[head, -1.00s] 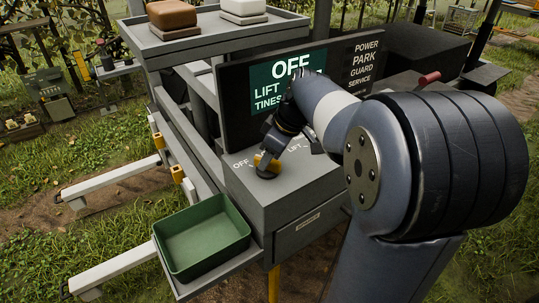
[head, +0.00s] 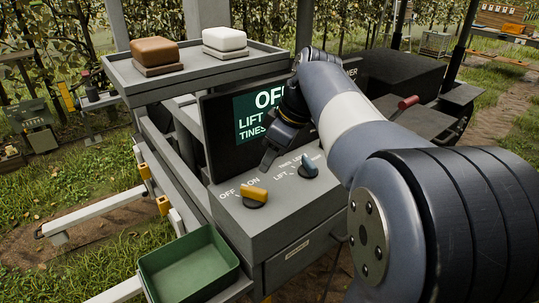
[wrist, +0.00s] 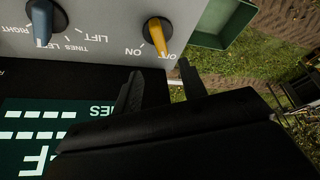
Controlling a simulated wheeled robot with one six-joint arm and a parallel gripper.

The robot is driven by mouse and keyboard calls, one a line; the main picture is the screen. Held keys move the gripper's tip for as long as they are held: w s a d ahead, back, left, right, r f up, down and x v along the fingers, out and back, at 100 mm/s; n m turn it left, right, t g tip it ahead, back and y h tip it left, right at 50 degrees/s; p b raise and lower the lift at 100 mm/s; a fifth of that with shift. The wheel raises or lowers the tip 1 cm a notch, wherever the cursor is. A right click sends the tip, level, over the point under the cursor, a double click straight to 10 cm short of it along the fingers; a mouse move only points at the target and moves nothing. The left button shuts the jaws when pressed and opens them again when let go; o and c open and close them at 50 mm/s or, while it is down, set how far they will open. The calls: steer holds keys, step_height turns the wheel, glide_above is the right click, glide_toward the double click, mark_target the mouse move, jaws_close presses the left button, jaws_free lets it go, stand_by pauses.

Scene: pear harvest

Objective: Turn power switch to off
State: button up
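The power switch (head: 255,195) is a yellow knob on a dark round base, on the grey console top between the OFF and ON marks. In the wrist view, the yellow power switch (wrist: 157,36) has its lower end beside the OFF mark. My gripper (head: 267,160) is above and behind the knob in the head view, clear of it. In the wrist view, my gripper (wrist: 160,70) has its two dark fingers apart with nothing between them. The screen (head: 262,118) shows large letters starting "OF", with LIFT and TINES below; my arm covers part of it.
A blue lift knob (head: 309,168) stands right of the yellow one, close to my gripper. A green tray (head: 190,264) sits at the console's left. A shelf (head: 190,76) with brown and white blocks is above. A red handle (head: 406,103) is at the right.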

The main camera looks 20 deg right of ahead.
mark_target(254, 188)
steer(key=shift+f, duration=0.1)
steer(key=x, duration=1)
steer(key=shift+w+a+f, duration=0.1)
steer(key=shift+f, duration=0.05)
steer(key=shift+f+m, duration=0.1)
steer(key=shift+m, duration=0.2)
